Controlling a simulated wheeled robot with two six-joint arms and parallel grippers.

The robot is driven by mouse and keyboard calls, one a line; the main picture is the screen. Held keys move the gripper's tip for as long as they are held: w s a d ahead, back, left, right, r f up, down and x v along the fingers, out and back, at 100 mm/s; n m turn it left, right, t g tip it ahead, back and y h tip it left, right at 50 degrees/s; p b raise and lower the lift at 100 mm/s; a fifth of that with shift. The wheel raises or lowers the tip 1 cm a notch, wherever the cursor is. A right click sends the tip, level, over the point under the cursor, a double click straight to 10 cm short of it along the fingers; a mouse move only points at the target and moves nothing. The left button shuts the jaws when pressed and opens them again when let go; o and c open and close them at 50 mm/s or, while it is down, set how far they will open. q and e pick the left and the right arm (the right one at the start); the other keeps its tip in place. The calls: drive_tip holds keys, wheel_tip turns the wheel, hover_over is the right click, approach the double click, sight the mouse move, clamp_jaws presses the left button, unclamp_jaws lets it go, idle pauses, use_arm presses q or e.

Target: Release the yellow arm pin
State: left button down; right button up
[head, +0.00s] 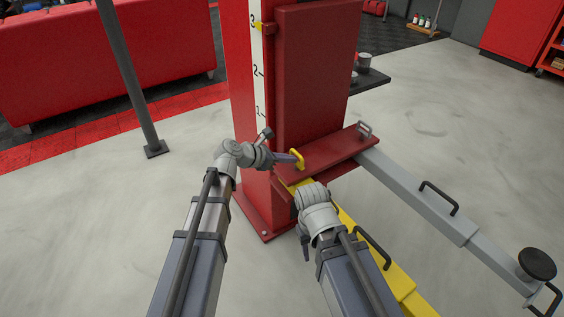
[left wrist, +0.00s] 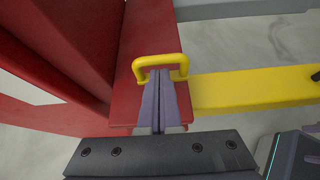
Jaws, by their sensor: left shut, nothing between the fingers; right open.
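The yellow arm pin shows as a yellow loop handle (head: 298,159) on top of the red carriage bracket (head: 335,150); in the left wrist view the handle (left wrist: 158,61) stands upright over the yellow arm's inner end. My left gripper (head: 287,158) is shut and empty. Its fingertips (left wrist: 159,76) are at the loop, between its two legs; whether they touch it I cannot tell. The yellow arm (left wrist: 250,88) runs out from under the bracket, and in the head view it (head: 402,282) passes beside my right arm. My right gripper (head: 305,245) is open, low beside the post, partly hidden by its own wrist.
The red lift post (head: 243,95) with a numbered scale rises behind the bracket. A grey arm (head: 410,190) with a black handle and round pad extends right; its grey pin handle (head: 365,130) is on the bracket. A thin grey pole (head: 128,80) stands left. Pale floor is open around.

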use_arm(q)
drive_tip(key=shift+d, duration=0.1)
idle(0.3)
wheel_tip(320, 180, up, 3)
drive_tip(key=p, duration=0.3)
drive_tip(key=shift+r, duration=0.15)
use_arm(e)
wheel_tip(320, 180, up, 3)
